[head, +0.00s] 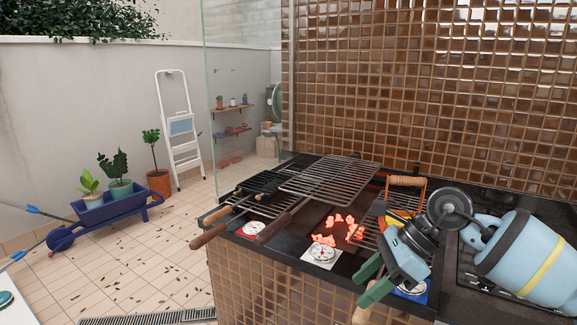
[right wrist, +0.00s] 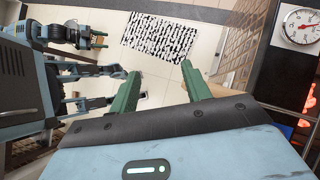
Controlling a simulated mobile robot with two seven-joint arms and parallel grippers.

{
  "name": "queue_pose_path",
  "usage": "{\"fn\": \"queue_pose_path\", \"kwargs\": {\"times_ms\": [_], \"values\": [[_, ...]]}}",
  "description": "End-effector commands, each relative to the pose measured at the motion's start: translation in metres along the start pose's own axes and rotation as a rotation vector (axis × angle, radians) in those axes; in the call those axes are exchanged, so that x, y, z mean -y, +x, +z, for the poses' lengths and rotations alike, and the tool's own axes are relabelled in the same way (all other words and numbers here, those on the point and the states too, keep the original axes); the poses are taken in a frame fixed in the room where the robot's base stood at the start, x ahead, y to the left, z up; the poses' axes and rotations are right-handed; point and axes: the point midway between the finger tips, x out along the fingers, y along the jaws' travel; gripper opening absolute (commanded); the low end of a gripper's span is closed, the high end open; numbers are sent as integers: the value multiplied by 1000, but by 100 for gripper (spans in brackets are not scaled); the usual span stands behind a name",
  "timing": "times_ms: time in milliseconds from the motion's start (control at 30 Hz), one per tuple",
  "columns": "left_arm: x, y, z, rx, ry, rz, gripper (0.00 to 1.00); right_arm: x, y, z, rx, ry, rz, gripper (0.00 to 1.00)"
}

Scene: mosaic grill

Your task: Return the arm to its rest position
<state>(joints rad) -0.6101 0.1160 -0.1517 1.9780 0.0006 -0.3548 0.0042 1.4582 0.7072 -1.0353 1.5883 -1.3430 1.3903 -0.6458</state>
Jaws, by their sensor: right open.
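My right arm comes in from the right in the head view, light blue with dark joints. Its gripper (head: 360,287) has green fingers, spread apart and pointing down-left over the front edge of the black counter (head: 287,247). The right gripper also shows in the right wrist view (right wrist: 158,72), with floor visible between its open fingers and nothing held. Parts of my body and other arm show at the left of the right wrist view, too small to tell the left gripper's jaws. The left gripper is not clear in the head view.
A grill grate (head: 330,180) with a wooden handle and a smaller dark grate (head: 262,184) lie over the counter. Orange coals (head: 355,232) glow below. A round dial (head: 322,253) sits near the counter edge. A blue wheelbarrow (head: 110,208) stands left on open tiled floor.

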Motion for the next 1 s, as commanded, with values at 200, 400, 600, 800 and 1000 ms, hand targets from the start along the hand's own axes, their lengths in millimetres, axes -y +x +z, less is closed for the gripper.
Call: {"fn": "queue_pose_path", "kwargs": {"times_ms": [200,400,600,800,1000], "values": [[0,-1,1,3,0,0,50,-45,74,34,375,225,216,48],[0,-1,0,1,0,-1,50,-71,105,56,698,524,388,48],[0,-1,-1,-1,1,-1,50,-78,120,54,992,901,538,48],[1,-2,-2,-3,2,-1,50,-73,132,21,1253,1340,651,48],[1,-2,-3,-4,4,-2,50,-71,156,-45,1474,1831,717,48]]}}
